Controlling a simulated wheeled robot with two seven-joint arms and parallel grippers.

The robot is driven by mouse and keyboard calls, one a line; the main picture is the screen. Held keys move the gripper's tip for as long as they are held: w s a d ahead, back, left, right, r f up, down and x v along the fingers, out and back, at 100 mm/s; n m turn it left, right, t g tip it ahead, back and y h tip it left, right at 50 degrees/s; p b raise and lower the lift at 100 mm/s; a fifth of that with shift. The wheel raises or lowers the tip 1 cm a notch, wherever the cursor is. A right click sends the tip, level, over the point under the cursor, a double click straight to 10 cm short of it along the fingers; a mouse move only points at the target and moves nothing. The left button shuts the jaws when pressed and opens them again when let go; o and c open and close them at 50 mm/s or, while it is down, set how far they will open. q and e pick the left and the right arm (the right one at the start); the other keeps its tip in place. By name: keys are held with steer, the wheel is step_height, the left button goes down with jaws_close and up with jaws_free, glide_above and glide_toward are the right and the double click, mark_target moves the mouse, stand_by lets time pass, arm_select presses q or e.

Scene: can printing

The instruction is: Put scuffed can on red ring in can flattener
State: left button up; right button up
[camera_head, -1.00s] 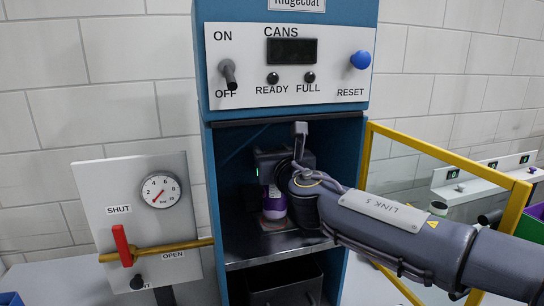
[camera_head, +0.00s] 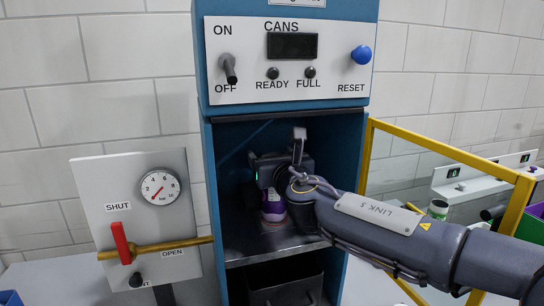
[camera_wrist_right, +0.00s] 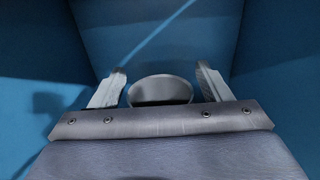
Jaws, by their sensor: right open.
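A can (camera_head: 273,207) with a purple and pale body stands upright on the floor of the blue machine's lower opening. A trace of red shows at its base; I cannot see a full ring there. My right gripper (camera_head: 272,190) reaches into the opening from the right, above and around the can's upper part. In the right wrist view my right gripper (camera_wrist_right: 160,88) is open, one finger on each side of the can's round grey top (camera_wrist_right: 160,86), with a gap on both sides. Scuffs are too small to tell. My left gripper is out of view.
The blue cabinet's walls (camera_head: 345,170) are close around my right gripper. A panel with a switch, display and blue reset knob (camera_head: 360,54) is above. A gauge board with a red lever (camera_head: 122,243) stands left. A yellow frame (camera_head: 367,150) is right. A dark bin (camera_head: 285,290) sits below.

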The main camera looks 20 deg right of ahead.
steer(key=s, duration=1.2)
steer(key=shift+d+r, duration=0.15)
